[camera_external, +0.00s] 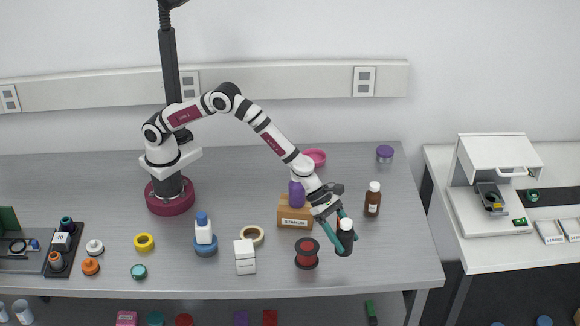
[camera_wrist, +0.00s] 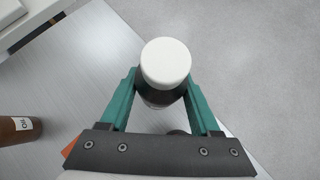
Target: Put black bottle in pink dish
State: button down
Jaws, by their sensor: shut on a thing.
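The black bottle (camera_external: 344,240) with a white cap is between the green fingers of my gripper (camera_external: 346,236), near the front right of the table. In the wrist view, my gripper (camera_wrist: 160,95) is shut on the bottle's dark body, just below its white cap (camera_wrist: 166,62). The bottle looks about upright. Whether its base touches the table I cannot tell. The pink dish (camera_external: 315,157) lies at the back of the table, behind my forearm and up-left of the bottle. The dish is not in the wrist view.
A brown bottle (camera_external: 372,199) stands right of my gripper. A red spool (camera_external: 306,253) is close on its left. A cardboard box (camera_external: 296,214) with a purple bottle (camera_external: 296,194) stands behind the spool. A purple jar (camera_external: 384,153) is at the back right.

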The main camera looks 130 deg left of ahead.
jog(key=s+d+r, duration=0.1)
jog(key=d+r, duration=0.3)
jog(key=d, duration=0.2)
jog(key=n+g+y, duration=0.9)
jog(key=n+g, duration=0.2)
jog(key=n, duration=1)
send_over(319, 151)
jog(key=d, duration=0.4)
jog(key=f, duration=0.6)
jog(key=shift+w+d+f, duration=0.1)
jog(key=shift+w+f, duration=0.2)
jog(key=shift+w, duration=0.1)
notch_tip(319, 151, down, 4)
jog(key=shift+f, duration=0.2)
